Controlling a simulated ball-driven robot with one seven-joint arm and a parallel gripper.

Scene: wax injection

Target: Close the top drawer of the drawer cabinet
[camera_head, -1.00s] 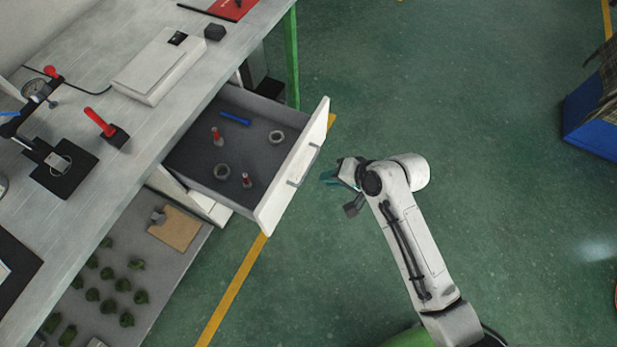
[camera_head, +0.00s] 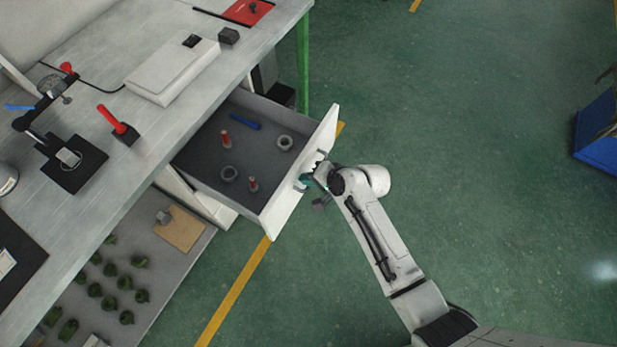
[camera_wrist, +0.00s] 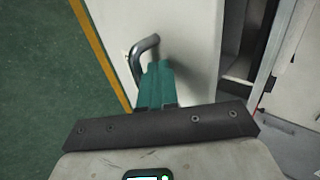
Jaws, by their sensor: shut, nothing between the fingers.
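The top drawer (camera_head: 231,137) of the drawer cabinet is pulled well out from under the workbench. Its white front (camera_head: 283,204) faces my arm, and a metal handle (camera_head: 302,184) sits on that front. Inside the drawer lie two grey rings, two red-topped pieces and a blue bar. My gripper (camera_head: 306,180) is at the drawer front beside the handle. In the wrist view its teal fingers (camera_wrist: 156,84) are together and empty, close to the handle (camera_wrist: 143,52). I cannot tell whether they touch the front.
The workbench (camera_head: 165,128) carries a white flat device (camera_head: 173,68), a red-handled tool (camera_head: 112,121) and a black-based stand (camera_head: 72,163). A lower shelf (camera_head: 177,276) holds several green pieces. Open green floor lies to the right, with a blue container (camera_head: 600,135) at the far edge.

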